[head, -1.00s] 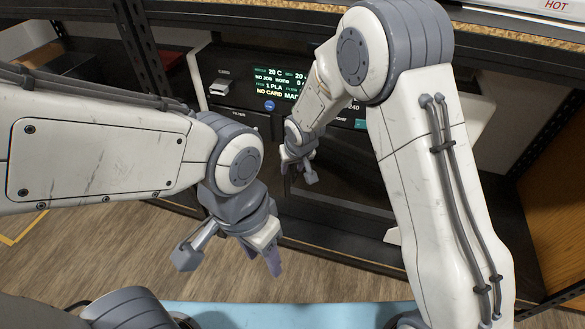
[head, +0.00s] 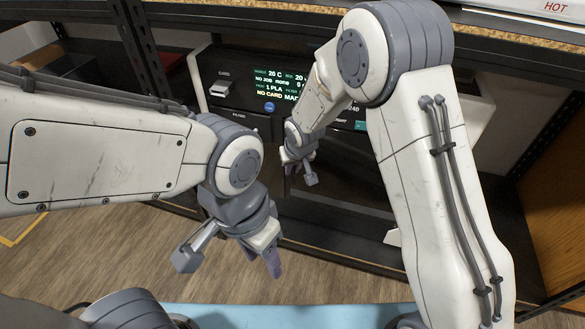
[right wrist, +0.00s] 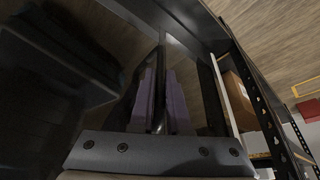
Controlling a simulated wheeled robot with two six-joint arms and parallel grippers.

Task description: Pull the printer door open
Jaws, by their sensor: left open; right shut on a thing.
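The printer (head: 246,122) stands in the shelf, with a dark front and a lit screen of green text. Its dark door (head: 345,182) is below the screen, partly hidden behind my right arm; how far it stands open I cannot tell. My right gripper (head: 301,172) is at the door's front. In the right wrist view, its purple fingers are shut on a thin dark bar, seemingly the door handle (right wrist: 161,62). My left gripper (head: 229,262) is open and empty, lower and nearer than the door, with its fingers apart.
A shelf with a dark post (head: 146,62) and a speckled top edge (head: 225,17) frames the printer. A white card (head: 219,89) sticks out at the printer's upper left. Wooden floor (head: 95,245) lies open at the lower left. A light blue surface (head: 290,317) is at the bottom.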

